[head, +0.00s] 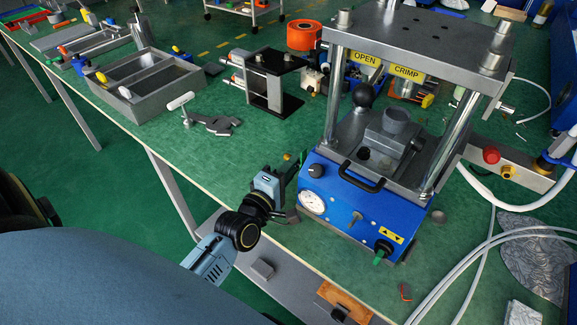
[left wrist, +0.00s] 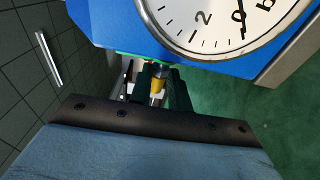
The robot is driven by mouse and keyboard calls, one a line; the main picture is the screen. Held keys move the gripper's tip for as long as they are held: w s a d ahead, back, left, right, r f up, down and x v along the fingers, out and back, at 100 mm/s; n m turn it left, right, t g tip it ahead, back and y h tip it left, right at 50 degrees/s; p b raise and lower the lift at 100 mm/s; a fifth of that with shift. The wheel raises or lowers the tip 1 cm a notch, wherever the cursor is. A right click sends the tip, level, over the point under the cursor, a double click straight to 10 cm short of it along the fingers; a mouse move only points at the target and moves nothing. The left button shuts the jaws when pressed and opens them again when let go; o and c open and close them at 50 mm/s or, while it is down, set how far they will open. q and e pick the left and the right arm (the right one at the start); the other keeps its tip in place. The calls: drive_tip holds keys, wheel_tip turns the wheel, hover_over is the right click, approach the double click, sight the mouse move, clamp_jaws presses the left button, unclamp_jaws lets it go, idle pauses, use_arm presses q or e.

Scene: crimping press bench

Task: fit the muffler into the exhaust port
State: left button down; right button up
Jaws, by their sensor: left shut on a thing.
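My left gripper (head: 288,168) is at the bench's front edge, left of the blue press base (head: 365,210). It is shut on a small brass-yellow piece, which I take for the muffler (head: 287,157). In the left wrist view the muffler (left wrist: 158,85) shows between the dark fingers (left wrist: 162,90), partly hidden by them. The press's round gauge (left wrist: 225,15) fills the top of that view, very near. The gauge (head: 313,202) is right of the gripper in the head view. I cannot make out the exhaust port for certain. My right gripper is not in view.
The press frame with posts (head: 440,140) stands over the blue base. A grey tray (head: 145,85) and a white-handled tool (head: 205,118) lie to the left. A red button (head: 491,155) and white hoses (head: 470,270) are at the right. Green bench surface (head: 220,160) behind the gripper is clear.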

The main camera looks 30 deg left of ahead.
use_arm(q)
drive_tip(key=shift+d+p, duration=0.5)
idle(1.1)
